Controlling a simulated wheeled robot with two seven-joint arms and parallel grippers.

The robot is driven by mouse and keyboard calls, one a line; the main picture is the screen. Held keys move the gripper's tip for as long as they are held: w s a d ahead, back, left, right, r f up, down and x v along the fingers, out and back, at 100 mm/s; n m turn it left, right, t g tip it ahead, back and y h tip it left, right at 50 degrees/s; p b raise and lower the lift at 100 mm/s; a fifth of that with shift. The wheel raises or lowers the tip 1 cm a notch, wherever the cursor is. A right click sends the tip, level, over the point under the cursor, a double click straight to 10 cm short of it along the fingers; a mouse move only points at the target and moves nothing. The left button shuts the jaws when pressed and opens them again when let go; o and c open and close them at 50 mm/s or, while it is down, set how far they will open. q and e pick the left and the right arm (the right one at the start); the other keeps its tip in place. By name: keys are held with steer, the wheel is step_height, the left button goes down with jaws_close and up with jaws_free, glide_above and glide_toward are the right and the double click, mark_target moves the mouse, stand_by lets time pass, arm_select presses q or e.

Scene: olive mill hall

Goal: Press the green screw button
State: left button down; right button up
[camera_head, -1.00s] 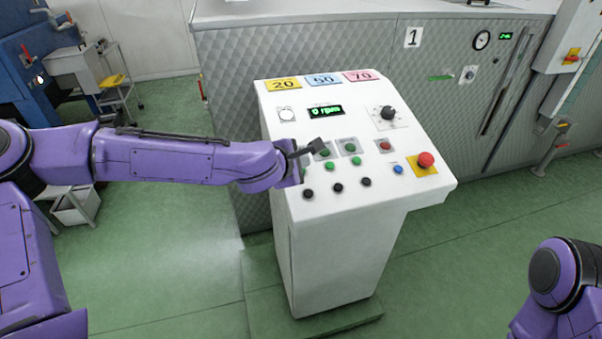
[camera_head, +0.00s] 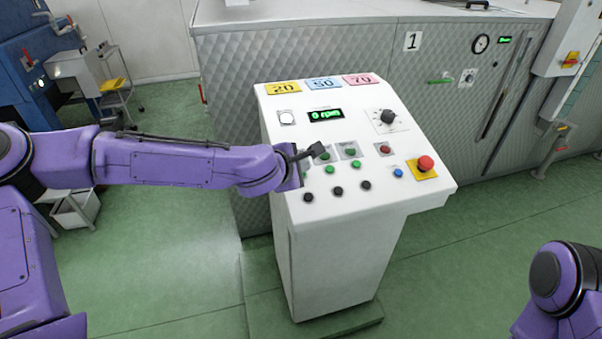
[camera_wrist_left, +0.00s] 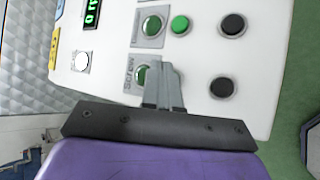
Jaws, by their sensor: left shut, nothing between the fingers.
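The white control desk (camera_head: 335,230) stands in the middle of the head view. The green screw button (camera_head: 325,157) sits on a small grey plate in the left of the panel. In the left wrist view the green screw button (camera_wrist_left: 142,75) shows beside its SCREW label, partly covered by the fingers. My left gripper (camera_head: 318,150) is shut and empty, its tips just over this button. In the left wrist view the left gripper (camera_wrist_left: 163,72) is at the button's edge; I cannot tell whether it touches. My right gripper is out of view.
Close by are another plated green button (camera_head: 351,152), a red button (camera_head: 384,149), small green buttons (camera_head: 351,165) and black buttons (camera_head: 338,190). A red mushroom button (camera_head: 426,162) on yellow is at the right. The display (camera_head: 326,114) reads 0 rpm.

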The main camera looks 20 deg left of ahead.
arm_select(q)
steer(key=shift+f, duration=0.1)
stand_by(0.7)
steer(key=shift+w+f, duration=0.1)
steer(key=shift+f, duration=0.25)
steer(key=shift+w+a+f+b, duration=0.1)
steer(key=shift+f+b, duration=0.25)
steer(key=shift+b, duration=0.1)
stand_by(0.4)
stand_by(0.3)
steer(key=shift+s+r+p, duration=0.2)
steer(key=shift+r+p, duration=0.55)
steer(key=shift+r, duration=0.05)
steer(key=shift+r, duration=0.1)
steer(key=shift+r+p, duration=0.25)
steer(key=shift+p, duration=0.15)
steer(key=r+p, duration=0.2)
steer(key=s+d+r+p, duration=0.1)
steer(key=r, duration=0.1)
steer(key=shift+s, duration=0.1)
